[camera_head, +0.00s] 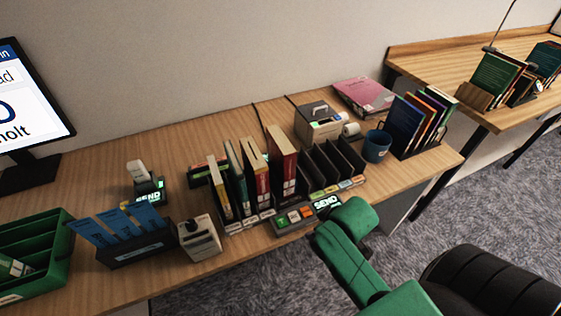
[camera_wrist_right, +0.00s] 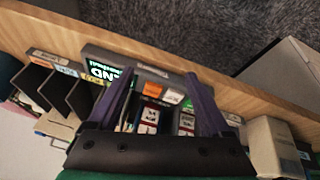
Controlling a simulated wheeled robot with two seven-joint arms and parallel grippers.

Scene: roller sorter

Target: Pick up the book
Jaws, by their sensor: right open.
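Several upright books stand in a dark slotted rack in the head view: a yellow one (camera_head: 219,188), a green one (camera_head: 236,172), a tan and red one (camera_head: 256,168) and a thick red one (camera_head: 283,158). The pictures do not show which is the task's book. My right arm reaches in from the lower right; its gripper is not clear there. In the right wrist view my right gripper (camera_wrist_right: 165,108) is open, with two purple fingers apart. Red-and-white labelled book spines (camera_wrist_right: 149,118) show between and beyond the fingers; contact cannot be told. My left gripper is out of view.
A button console (camera_head: 294,218) with a lit SEND screen (camera_head: 327,203) sits before the rack. Empty dark slots (camera_head: 330,163) are to the right. A blue mug (camera_head: 377,146), a box printer (camera_head: 319,122) and a card holder (camera_head: 135,246) crowd the desk.

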